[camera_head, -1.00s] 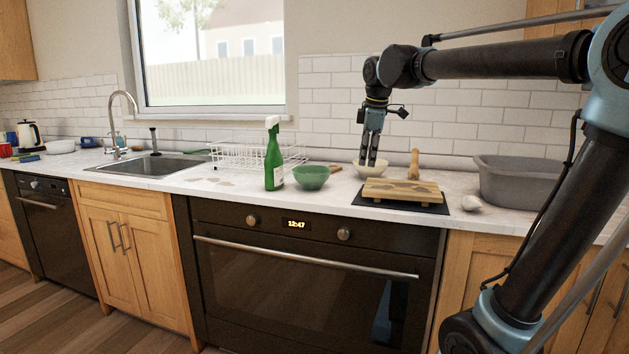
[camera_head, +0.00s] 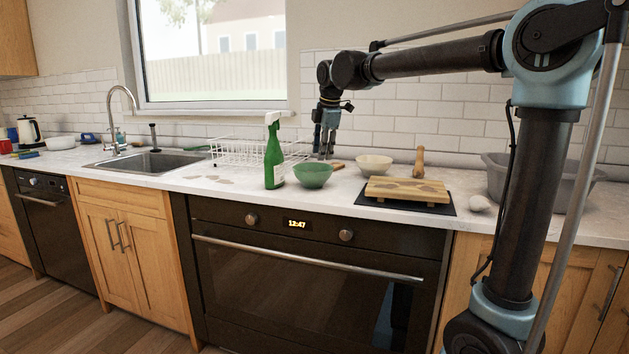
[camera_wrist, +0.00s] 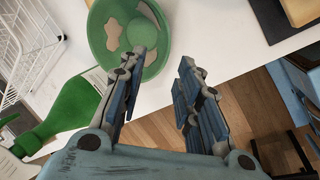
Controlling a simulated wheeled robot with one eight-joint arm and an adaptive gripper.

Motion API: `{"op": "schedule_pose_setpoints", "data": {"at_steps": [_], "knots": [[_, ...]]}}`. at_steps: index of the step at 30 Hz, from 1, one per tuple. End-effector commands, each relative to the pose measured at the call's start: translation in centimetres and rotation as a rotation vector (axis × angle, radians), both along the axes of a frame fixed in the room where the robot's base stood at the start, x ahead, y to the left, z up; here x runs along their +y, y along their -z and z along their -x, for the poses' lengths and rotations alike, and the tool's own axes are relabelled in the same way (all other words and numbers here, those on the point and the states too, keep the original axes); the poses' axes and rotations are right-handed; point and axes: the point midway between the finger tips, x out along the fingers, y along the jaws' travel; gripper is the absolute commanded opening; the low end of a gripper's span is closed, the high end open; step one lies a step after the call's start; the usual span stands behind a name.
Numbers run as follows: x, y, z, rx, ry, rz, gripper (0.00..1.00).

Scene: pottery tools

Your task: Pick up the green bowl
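The green bowl (camera_head: 312,175) stands upright on the counter, just right of a green spray bottle (camera_head: 273,158). My gripper (camera_head: 325,155) points down, above and slightly behind the bowl in the head view. In the wrist view the green bowl (camera_wrist: 160,62) lies at the top, and the fingers of my gripper (camera_wrist: 157,70) are spread apart with nothing held. The left finger overlaps the bowl's lower part in that picture. The spray bottle (camera_wrist: 72,108) also shows there, at the left. I cannot tell whether a finger touches the bowl.
A cream bowl (camera_head: 374,165) stands right of the green bowl. A wooden board (camera_head: 407,189) rests on a dark mat, with a wooden tool (camera_head: 420,163) behind it. A white wire rack (camera_head: 232,152) is at the left, a grey tub (camera_head: 497,178) at the right.

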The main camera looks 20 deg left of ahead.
Motion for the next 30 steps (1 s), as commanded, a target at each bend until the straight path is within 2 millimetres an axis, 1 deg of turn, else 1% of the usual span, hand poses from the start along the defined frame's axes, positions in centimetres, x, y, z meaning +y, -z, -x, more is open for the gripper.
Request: {"op": "schedule_pose_setpoints", "data": {"at_steps": [1,3,6,14,22,26,30], "knots": [[0.2,0.9,-0.3,0.000,0.000,0.000,0.31],[0.4,1.9,-0.6,0.000,0.000,0.000,0.31],[0.6,3.0,-0.9,0.000,0.001,0.000,0.31],[0.8,4.5,-1.2,0.000,0.001,0.000,0.31],[1.2,8.0,-1.6,0.000,0.002,-0.001,0.31],[1.4,8.9,-1.9,0.000,0.002,-0.001,0.31],[1.3,9.1,-2.0,0.000,0.003,0.000,0.31]]}}
